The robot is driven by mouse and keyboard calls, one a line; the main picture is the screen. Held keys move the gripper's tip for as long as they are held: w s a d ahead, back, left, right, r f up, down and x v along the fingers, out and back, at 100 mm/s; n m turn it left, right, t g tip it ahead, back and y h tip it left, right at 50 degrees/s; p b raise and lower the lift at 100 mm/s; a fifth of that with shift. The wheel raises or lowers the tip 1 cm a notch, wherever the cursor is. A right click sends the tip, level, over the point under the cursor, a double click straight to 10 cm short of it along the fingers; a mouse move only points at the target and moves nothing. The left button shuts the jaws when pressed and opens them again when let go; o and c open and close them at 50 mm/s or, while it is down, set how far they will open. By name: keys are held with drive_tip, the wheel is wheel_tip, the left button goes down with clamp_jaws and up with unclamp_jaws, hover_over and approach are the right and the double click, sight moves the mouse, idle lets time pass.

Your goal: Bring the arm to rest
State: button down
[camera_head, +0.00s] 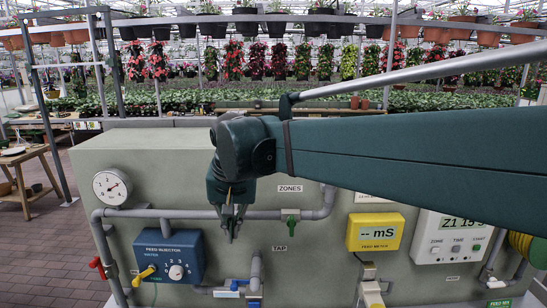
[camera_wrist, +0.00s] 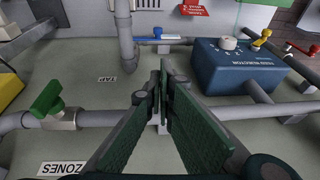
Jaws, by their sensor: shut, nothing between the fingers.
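My gripper (camera_head: 231,226) hangs from the dark green arm in front of a grey-green panel (camera_head: 140,148), with its fingers pointing down. In the wrist view my gripper (camera_wrist: 163,80) is shut and holds nothing. In the head view it stands between the blue feed injector box (camera_head: 169,256) on the left and the green-handled zone valve (camera_head: 290,214) on the right. Grey pipe (camera_head: 155,213) runs behind it. In the wrist view the injector box (camera_wrist: 245,70) is at the right and the green valve handle (camera_wrist: 47,98) at the left.
A round gauge (camera_head: 112,187), a yellow feed meter (camera_head: 375,232) and a white zone timer (camera_head: 455,237) are on the panel. A blue-handled tap (camera_head: 238,284) is low down. A wooden table (camera_head: 22,158) stands at left. Brick floor (camera_head: 90,215) is open there.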

drive_tip(key=s+d+f+t+b, duration=0.1)
drive_tip(key=s+d+f, duration=0.25)
drive_tip(key=d, duration=0.55)
drive_tip(key=s+d+f+t+b, duration=0.15)
drive_tip(key=s+d, duration=0.35)
drive_tip(key=d, duration=0.5)
drive_tip(key=s+d+f+t+h+b, duration=0.1)
drive_tip(key=s+d+f+b, duration=0.1)
drive_tip(key=s+d+f, duration=0.9)
drive_tip(key=d+f, duration=0.1)
drive_tip(key=d, duration=0.1)
drive_tip(key=shift+s+d+f+t, duration=0.25)
drive_tip(key=shift+s+d+t, duration=0.1)
drive_tip(key=shift+s+d, duration=0.05)
